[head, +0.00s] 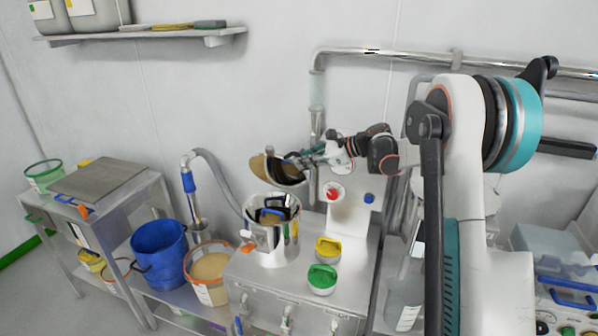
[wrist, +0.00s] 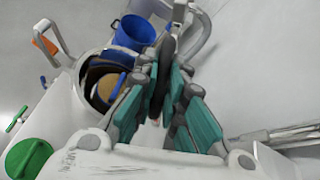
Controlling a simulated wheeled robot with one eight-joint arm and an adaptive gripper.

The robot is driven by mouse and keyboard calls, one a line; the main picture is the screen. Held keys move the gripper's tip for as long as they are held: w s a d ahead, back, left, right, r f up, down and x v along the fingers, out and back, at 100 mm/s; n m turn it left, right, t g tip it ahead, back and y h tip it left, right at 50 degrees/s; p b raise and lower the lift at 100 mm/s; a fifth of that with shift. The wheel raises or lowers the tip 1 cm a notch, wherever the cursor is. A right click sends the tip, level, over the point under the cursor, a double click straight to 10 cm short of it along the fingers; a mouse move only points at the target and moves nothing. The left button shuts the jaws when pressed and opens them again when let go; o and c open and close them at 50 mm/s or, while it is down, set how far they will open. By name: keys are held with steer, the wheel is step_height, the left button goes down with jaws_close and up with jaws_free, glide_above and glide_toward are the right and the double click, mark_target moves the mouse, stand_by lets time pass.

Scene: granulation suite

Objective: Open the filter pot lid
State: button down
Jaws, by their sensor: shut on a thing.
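The filter pot (head: 266,242) is a shiny metal pot on the steel machine top, with its mouth uncovered and dark and blue parts inside. Its lid (head: 258,166) is raised and tilted above and behind the pot, showing a tan face. My gripper (head: 302,163) reaches in from the right and is shut on the lid's dark handle, seen between the teal fingers in the wrist view (wrist: 164,70). The pot's open mouth (wrist: 90,67) also shows there, left of the fingers. The fingers hide part of the lid and handle.
A green cap (head: 322,277) and a yellow cap (head: 328,248) stand on the machine top. A red button (head: 333,192) is on the upright panel behind. A blue bucket (head: 158,254) and a tan-filled tub (head: 208,272) stand to the left. A pipe (head: 390,54) runs along the wall.

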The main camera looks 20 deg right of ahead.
steer(key=w+d+r+m+g+y+p, duration=0.1)
steer(key=w+d+r+m, duration=0.1)
steer(key=w+d, duration=0.2)
steer(key=shift+w+m, duration=0.3)
steer(key=shift+w, duration=0.55)
steer(key=shift+d, duration=0.1)
steer(key=c, duration=1.7)
jaws_free()
steer(key=shift+f, duration=0.1)
steer(key=shift+o, duration=0.2)
steer(key=v, duration=1.2)
steer(key=shift+w, duration=0.2)
steer(key=shift+c, duration=0.2)
